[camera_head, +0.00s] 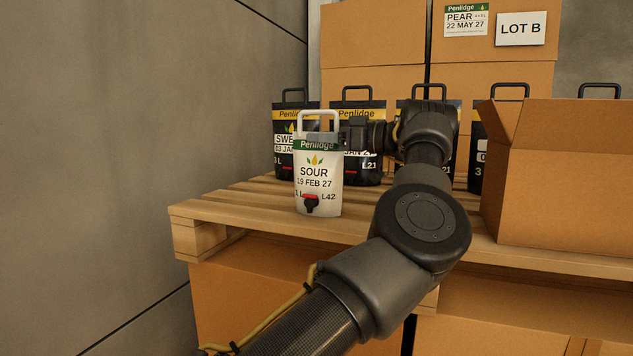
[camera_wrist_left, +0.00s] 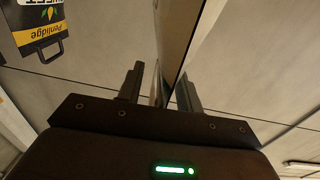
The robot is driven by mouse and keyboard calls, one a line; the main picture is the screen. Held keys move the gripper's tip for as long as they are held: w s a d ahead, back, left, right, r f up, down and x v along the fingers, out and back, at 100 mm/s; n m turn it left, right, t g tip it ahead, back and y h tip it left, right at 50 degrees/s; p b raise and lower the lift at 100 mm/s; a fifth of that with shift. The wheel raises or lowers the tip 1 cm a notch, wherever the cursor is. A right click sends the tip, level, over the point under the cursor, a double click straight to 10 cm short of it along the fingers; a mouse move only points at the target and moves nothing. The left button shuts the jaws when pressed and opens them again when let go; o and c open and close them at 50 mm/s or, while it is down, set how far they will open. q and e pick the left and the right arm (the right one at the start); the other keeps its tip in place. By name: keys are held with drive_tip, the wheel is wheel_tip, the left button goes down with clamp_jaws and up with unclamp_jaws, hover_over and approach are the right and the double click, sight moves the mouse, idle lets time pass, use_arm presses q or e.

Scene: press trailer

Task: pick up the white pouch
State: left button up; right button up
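The white pouch (camera_head: 318,180) has a green Penlidge band, the word SOUR, a white loop handle and a red-and-black tap. It is upright at the pallet's front left in the head view, apparently standing on the slats. My left gripper (camera_head: 346,137) is at its upper right edge, with its fingertips partly hidden. In the left wrist view, the gripper's two fingers (camera_wrist_left: 160,88) are apart, on either side of the pouch (camera_wrist_left: 174,45), which shows nearly edge-on. A gap shows between the left-hand finger and the pouch. My right gripper is not in view.
Several black pouches with handles stand behind, one of them marked SWEET (camera_head: 291,135). An open cardboard box (camera_head: 570,185) is on the right of the wooden pallet (camera_head: 250,216). Stacked cartons (camera_head: 373,35) rise at the back. A grey wall (camera_head: 130,130) is at left.

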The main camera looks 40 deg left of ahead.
use_arm(q)
clamp_jaws()
idle(1.4)
drive_tip(key=shift+s+r, duration=0.1)
drive_tip(key=shift+r, duration=0.05)
